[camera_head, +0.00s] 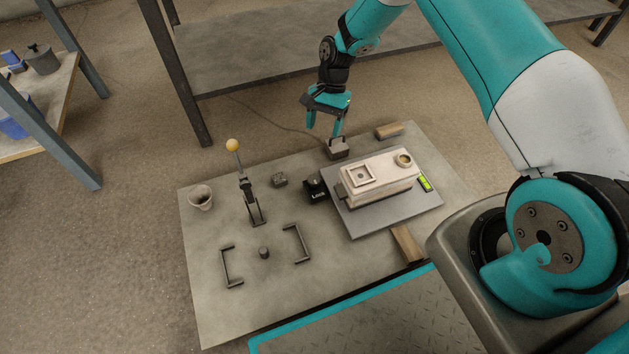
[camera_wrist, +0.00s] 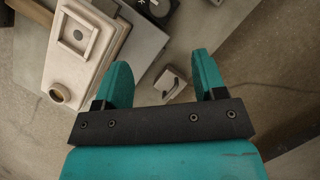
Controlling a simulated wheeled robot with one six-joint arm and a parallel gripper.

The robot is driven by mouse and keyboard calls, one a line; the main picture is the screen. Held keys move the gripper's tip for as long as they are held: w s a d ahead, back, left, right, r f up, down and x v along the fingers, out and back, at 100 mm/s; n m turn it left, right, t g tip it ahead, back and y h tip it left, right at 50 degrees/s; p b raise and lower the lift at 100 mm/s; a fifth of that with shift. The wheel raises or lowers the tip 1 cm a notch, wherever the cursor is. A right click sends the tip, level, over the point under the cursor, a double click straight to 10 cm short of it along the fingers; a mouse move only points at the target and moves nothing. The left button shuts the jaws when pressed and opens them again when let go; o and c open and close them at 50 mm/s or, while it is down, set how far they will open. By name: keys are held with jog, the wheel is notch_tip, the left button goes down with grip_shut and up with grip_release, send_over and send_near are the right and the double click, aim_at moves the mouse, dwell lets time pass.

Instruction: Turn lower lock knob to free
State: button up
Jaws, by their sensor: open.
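A black lock knob block (camera_head: 316,191) with white lettering like "LOCK" stands on the grey table, left of the pale box. Part of a black dial (camera_wrist: 158,8) shows at the top edge of the wrist view. I cannot read its position or tell whether it is the lower one. My gripper (camera_head: 324,122) is open and empty, pointing down near the table's far edge, apart from the lock knob. In the wrist view its fingers (camera_wrist: 162,66) stand on either side of a small grey metal block (camera_wrist: 170,84), which lies beyond them; I see no contact.
The pale box (camera_head: 378,178) with square and round openings sits on a grey plate (camera_head: 358,225). A lever with a yellow ball (camera_head: 232,145), a cup (camera_head: 200,198), two bracket handles (camera_head: 230,268) and a small post (camera_head: 264,252) occupy the left. The near left table is clear.

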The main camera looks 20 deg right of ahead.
aim_at(314, 179)
jog(key=b+x, duration=0.7)
jog(key=x, duration=0.8)
jog(key=shift+s+a+f+b, duration=0.1)
jog(key=shift+f+b, duration=0.3)
jog(key=c, duration=0.9)
